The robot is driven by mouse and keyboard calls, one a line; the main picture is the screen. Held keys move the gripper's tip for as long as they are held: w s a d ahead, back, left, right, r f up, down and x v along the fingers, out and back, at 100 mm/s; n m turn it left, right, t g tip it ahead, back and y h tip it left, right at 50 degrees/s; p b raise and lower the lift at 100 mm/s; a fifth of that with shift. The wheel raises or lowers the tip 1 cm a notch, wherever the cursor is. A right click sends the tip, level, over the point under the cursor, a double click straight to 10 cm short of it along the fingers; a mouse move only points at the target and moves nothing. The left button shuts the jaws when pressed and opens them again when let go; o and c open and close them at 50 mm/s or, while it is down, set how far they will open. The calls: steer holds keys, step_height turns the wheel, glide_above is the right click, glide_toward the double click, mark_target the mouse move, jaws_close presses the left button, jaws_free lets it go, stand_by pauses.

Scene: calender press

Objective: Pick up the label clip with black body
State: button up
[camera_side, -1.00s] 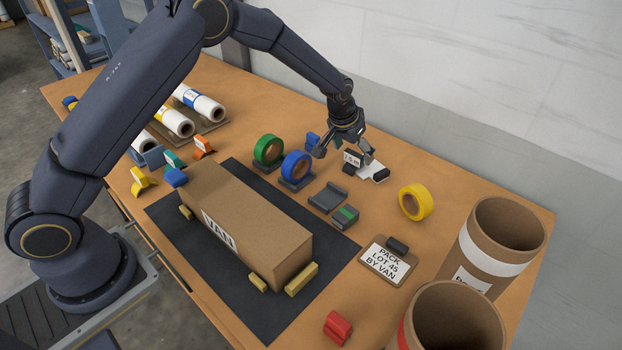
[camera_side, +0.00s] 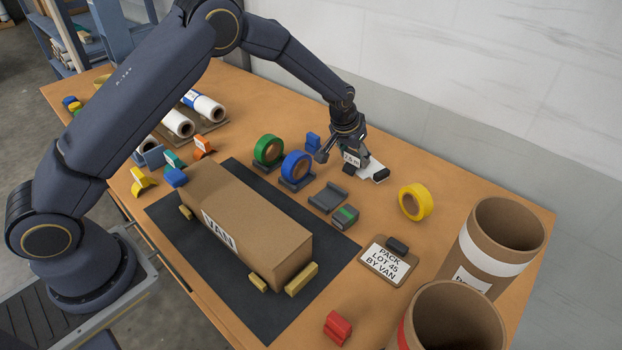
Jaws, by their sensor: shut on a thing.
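The clip appears still at table level. The fingers and label hide part of its body, so the exact contact is hard to see. A white piece with a black end (camera_side: 380,175) lies just right of the clip, very near the right finger.
Blue tape (camera_side: 296,167) and green tape (camera_side: 268,150) stand to the left, with a small blue clip (camera_side: 312,141) behind. A grey tray-like piece (camera_side: 328,197) lies in front. Yellow tape (camera_side: 415,202) stands right. A large carton (camera_side: 245,220) fills the dark mat.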

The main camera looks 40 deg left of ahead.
steer(key=shift+r, duration=0.55)
steer(key=v, duration=0.2)
steer(key=shift+w+r, duration=0.15)
steer(key=shift+r, duration=0.35)
steer(key=s+a+r, duration=0.1)
steer(key=s+r, duration=0.8)
steer(key=s, duration=0.3)
steer(key=g, duration=0.1)
glide_toward(366, 170)
steer(key=shift+w+a+f, duration=0.1)
steer(key=shift+w+f, duration=0.4)
steer(key=shift+w, duration=0.15)
steer(key=shift+s+x, duration=0.15)
steer(key=shift+x, duration=0.7)
steer(key=shift+s+x, duration=0.15)
steer(key=shift+x, duration=0.75)
steer(key=shift+f, duration=0.3)
